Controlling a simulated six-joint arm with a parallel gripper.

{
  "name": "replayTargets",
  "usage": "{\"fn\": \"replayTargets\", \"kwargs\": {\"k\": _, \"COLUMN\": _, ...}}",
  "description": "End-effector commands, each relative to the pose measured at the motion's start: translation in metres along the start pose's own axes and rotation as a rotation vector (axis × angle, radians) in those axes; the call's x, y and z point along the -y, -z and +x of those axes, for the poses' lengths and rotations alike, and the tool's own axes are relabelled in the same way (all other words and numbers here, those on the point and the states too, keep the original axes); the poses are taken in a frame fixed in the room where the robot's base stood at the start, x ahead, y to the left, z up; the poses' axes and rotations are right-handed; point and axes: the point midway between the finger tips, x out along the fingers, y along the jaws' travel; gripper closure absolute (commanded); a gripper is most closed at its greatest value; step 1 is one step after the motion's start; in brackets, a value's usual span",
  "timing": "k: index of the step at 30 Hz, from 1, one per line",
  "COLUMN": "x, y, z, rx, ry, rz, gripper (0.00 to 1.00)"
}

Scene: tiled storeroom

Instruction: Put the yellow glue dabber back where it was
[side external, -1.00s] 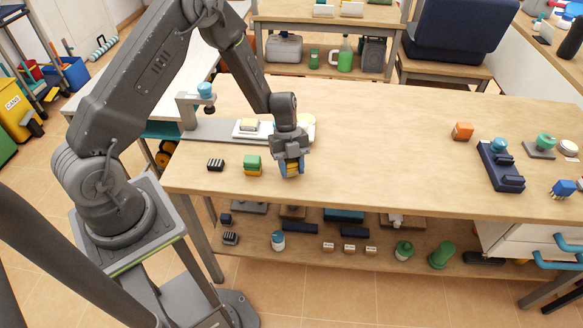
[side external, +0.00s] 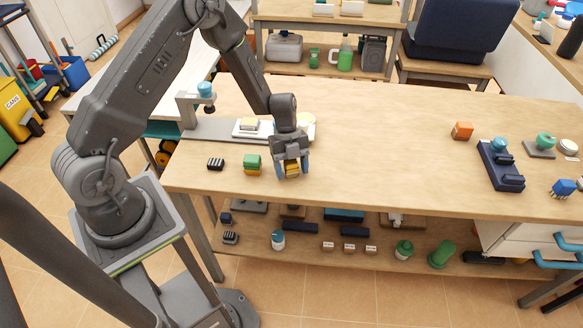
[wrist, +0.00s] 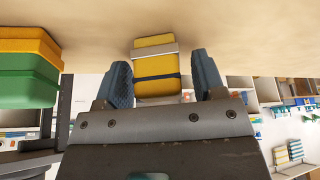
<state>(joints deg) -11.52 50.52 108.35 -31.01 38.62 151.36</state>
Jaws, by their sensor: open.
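The yellow glue dabber (wrist: 155,66), a yellow block with a pale band and a dark blue band, stands on the table between my fingers in the wrist view. It also shows in the side view (side external: 292,169), partly hidden by the fingers. My gripper (wrist: 160,66) is open, with a blue-grey finger on each side of the dabber and a visible gap to both. In the side view my gripper (side external: 293,170) is low at the table's front part, pointing down.
A green and yellow-orange block (side external: 252,162) stands just left of my gripper, with a black striped block (side external: 216,164) beyond it. Behind are a white tray (side external: 238,133) with a yellow-topped item and a stand with a blue knob (side external: 205,89). The table's middle (side external: 385,140) is clear.

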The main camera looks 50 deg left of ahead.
Motion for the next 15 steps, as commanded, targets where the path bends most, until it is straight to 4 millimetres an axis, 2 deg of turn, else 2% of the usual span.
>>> {"fn": "replayTargets", "kwargs": {"k": 5, "x": 0.001, "y": 0.000, "z": -0.023, "rx": 0.003, "ry": 0.005, "rz": 0.001, "gripper": 0.37}}
{"fn": "replayTargets", "kwargs": {"k": 15, "x": 0.001, "y": 0.000, "z": -0.093, "rx": 0.003, "ry": 0.004, "rz": 0.000, "gripper": 0.37}}
